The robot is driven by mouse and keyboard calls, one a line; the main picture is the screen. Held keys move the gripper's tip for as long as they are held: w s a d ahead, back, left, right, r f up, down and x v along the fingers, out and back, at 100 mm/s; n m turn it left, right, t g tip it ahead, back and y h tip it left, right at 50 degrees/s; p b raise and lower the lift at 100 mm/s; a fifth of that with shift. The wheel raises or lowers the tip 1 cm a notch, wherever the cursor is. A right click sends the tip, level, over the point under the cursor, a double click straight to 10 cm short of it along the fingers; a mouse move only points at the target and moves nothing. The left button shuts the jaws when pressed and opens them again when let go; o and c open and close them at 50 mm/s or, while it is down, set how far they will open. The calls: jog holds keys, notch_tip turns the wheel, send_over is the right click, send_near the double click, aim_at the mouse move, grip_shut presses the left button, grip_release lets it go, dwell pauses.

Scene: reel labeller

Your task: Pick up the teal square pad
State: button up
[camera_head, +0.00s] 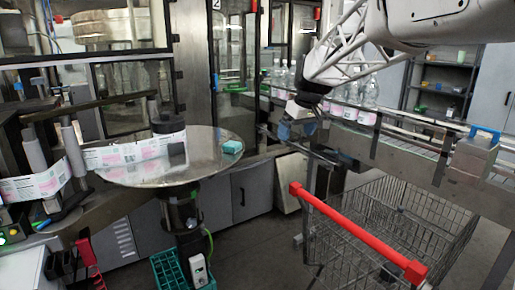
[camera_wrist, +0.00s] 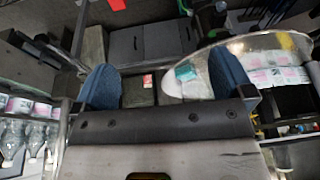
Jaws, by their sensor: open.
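The teal square pad (camera_head: 232,147) lies flat near the right edge of the round, shiny turntable (camera_head: 150,178). In the wrist view the pad (camera_wrist: 185,73) shows at the turntable's edge, just left of the right blue finger. My gripper (camera_head: 296,130) is open and empty, to the right of the pad and apart from it, by the conveyor. In the wrist view my gripper's (camera_wrist: 163,62) two blue fingers are spread wide with nothing held between them.
A label web (camera_head: 135,152) runs across the turntable's left side past a dark roller (camera_head: 168,125). A conveyor (camera_head: 400,140) with bottles (camera_head: 355,92) runs at the right. A shopping cart (camera_head: 385,230) with a red handle stands in front. A teal crate (camera_head: 178,270) sits below the turntable.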

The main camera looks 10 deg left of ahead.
jog(key=w+a+f+n, duration=0.3)
jog(key=w+a, duration=0.8)
jog(key=a, duration=0.2)
jog(key=n+g+y, duration=0.1)
jog(key=n+y, duration=0.1)
jog(key=n, duration=0.1)
send_over(232, 143)
jog(key=s+d, duration=0.1)
jog(key=d, duration=0.1)
notch_tip(232, 143, down, 4)
jog(key=shift+s+d+f, duration=0.15)
jog(key=shift+x, duration=1.25)
jog(key=shift+f, duration=0.15)
jog(key=shift+w+d+x, duration=0.1)
jog(key=shift+d+x, duration=0.05)
jog(key=shift+x, duration=1.1)
jog(key=shift+w+d+x, duration=0.1)
jog(key=shift+x, duration=1.15)
jog(key=shift+f, duration=0.1)
jog(key=c, duration=1)
